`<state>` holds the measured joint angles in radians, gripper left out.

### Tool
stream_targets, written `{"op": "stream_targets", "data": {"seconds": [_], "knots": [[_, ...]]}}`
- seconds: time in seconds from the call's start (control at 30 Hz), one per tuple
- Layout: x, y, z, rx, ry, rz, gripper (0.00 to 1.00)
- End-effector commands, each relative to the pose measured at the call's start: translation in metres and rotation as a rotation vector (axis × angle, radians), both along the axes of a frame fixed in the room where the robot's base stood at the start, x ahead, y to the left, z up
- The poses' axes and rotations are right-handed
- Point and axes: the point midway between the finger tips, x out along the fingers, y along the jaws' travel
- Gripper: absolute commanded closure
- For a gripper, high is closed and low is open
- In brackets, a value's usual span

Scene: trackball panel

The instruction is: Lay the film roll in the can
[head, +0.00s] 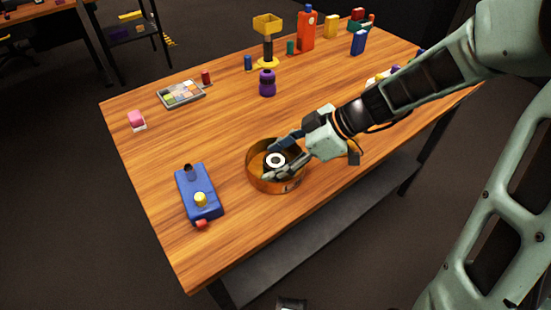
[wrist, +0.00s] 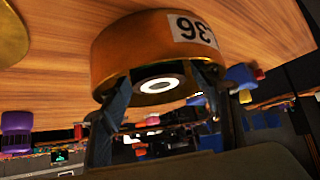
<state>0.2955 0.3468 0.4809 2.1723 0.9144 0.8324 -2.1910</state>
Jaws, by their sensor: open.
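The can (head: 289,186) is a round copper-coloured open tub on the table. In the wrist view the can (wrist: 135,45) fills the upper middle, with a white "36" label. The film roll (head: 275,160), dark with a white ring on its end, is within the can's rim. The roll also shows in the wrist view (wrist: 160,85). My gripper (head: 271,163) is open over the can, its fingers on either side of the roll. Whether the roll rests on the can's floor, or touches a finger, is hard to tell.
A blue block with a yellow knob (head: 200,199) lies left of the can. A purple spool (head: 267,83), a yellow stand (head: 267,42) and an orange bottle (head: 306,32) stand farther back. A grey tray (head: 181,94) sits back left. The table front near the can is clear.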

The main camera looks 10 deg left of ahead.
Motion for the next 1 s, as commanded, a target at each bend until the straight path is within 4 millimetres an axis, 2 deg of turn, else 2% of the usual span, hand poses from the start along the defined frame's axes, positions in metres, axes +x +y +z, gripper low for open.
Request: {"op": "stream_targets", "data": {"seconds": [0.3, 0.5, 0.7, 1.0], "knots": [[0.006, -0.05, 0.051, -0.002, -0.007, -0.006, 0.43], [0.008, -0.074, 0.074, -0.002, -0.004, -0.004, 0.43], [0.008, -0.083, 0.083, -0.002, -0.002, -0.003, 0.43], [0.007, -0.084, 0.083, -0.001, -0.002, -0.002, 0.43]]}}
